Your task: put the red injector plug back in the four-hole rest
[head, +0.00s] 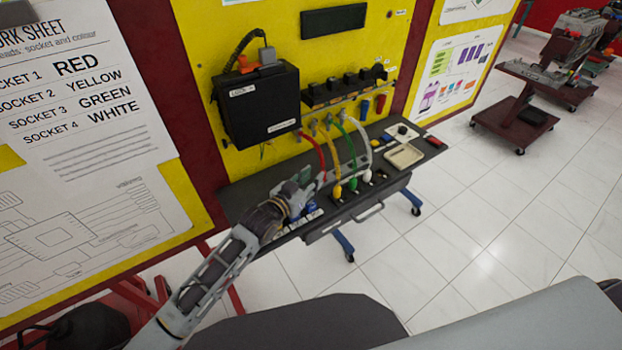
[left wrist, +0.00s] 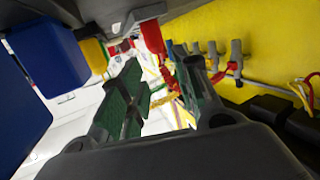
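My left gripper (head: 312,180) is low over the bench, at the left end of the row of plugs. In the left wrist view my left gripper (left wrist: 165,65) has its two green-padded fingers apart. A red plug (left wrist: 153,37) shows just beyond the fingertips, close to a grey surface; I cannot tell whether it is seated. The red cable (head: 319,155) comes down from the wall to the gripper, which hides its lower end in the head view. The yellow plug (head: 338,190), green plug (head: 352,184) and white plug (head: 367,176) stand in a row. The rest's holes are not clear.
Blue blocks (head: 311,208) lie beside the gripper on the bench. A cream tray (head: 403,156) is at the right. A black box (head: 258,105) and a rail of fittings (head: 345,88) hang on the yellow panel. Floor in front is clear.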

